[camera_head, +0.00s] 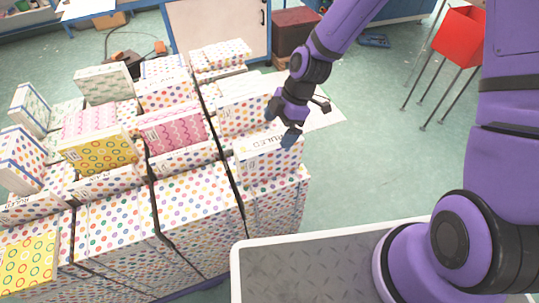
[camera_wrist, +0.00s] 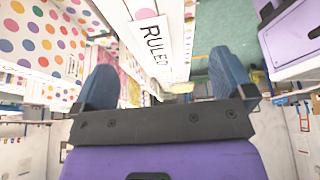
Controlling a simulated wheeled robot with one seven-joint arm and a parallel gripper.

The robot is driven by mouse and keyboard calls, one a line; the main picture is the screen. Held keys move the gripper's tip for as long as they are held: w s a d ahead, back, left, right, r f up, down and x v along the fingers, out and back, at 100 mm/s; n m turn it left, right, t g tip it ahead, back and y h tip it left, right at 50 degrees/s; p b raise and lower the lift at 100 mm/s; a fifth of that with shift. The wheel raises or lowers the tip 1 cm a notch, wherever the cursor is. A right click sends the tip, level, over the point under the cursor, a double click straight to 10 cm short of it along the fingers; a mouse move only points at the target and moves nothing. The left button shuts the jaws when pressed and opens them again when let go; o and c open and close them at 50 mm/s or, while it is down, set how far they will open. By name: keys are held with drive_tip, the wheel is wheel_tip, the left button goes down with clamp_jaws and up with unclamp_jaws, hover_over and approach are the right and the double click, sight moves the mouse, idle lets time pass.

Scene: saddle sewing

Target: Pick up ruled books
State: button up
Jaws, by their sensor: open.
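The ruled book (camera_head: 268,158) is a white, dotted block with RULED printed on its pale spine. It rests at the right front end of the dotted stack in the head view. Its lettered spine (camera_wrist: 158,40) shows large in the wrist view, between and beyond the fingers. My gripper (camera_head: 282,122) is open and empty, at the book's upper back edge in the head view. One blue fingertip overlaps the book there; I cannot tell if it touches. Both blue fingers of my gripper (camera_wrist: 165,72) stand wide apart in the wrist view.
Other patterned books, such as a pink one (camera_head: 178,136) and a yellow-ringed one (camera_head: 98,152), lie across the stack to the left. Dark straps cross the stack. Green floor (camera_head: 350,170) right of the stack is clear.

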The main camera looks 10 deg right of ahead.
sight(270, 140)
drive_tip(key=shift+w+x, duration=0.2)
drive_tip(key=shift+x, duration=3.4)
drive_tip(key=shift+a, duration=0.2)
clamp_jaws()
